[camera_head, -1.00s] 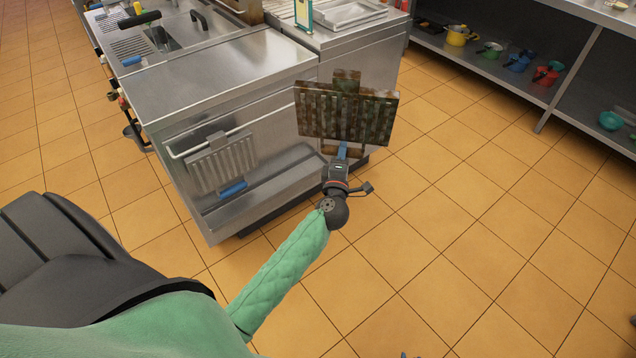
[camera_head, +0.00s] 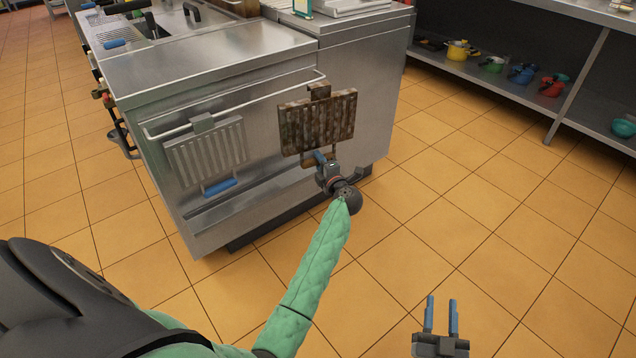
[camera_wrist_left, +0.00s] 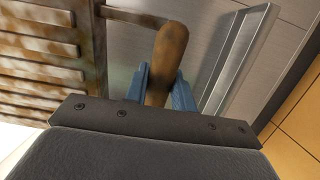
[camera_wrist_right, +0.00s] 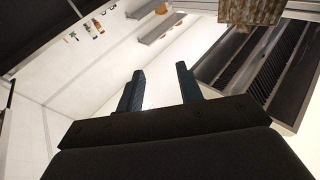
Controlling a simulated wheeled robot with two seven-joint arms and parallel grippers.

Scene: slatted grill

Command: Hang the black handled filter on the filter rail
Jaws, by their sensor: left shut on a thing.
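A slatted filter (camera_head: 317,123), mottled brown as if dirty, stands roughly upright before the right part of the steel counter's front. Its tab (camera_head: 318,91) is close to the right end of the filter rail (camera_head: 265,98); I cannot tell whether it touches. My left gripper (camera_head: 322,158) is shut on the filter's handle (camera_wrist_left: 165,62), which looks brown rather than black, between blue fingers. A clean grey filter (camera_head: 207,152) with a blue handle (camera_head: 220,187) hangs at the rail's left. My right gripper (camera_head: 441,300) is open and empty over the floor.
The steel counter (camera_head: 210,65) holds the rail on its front, with a ledge (camera_head: 250,195) below. A shelf rack (camera_head: 590,75) with coloured pots stands at the right. The tiled floor (camera_head: 440,190) between is clear.

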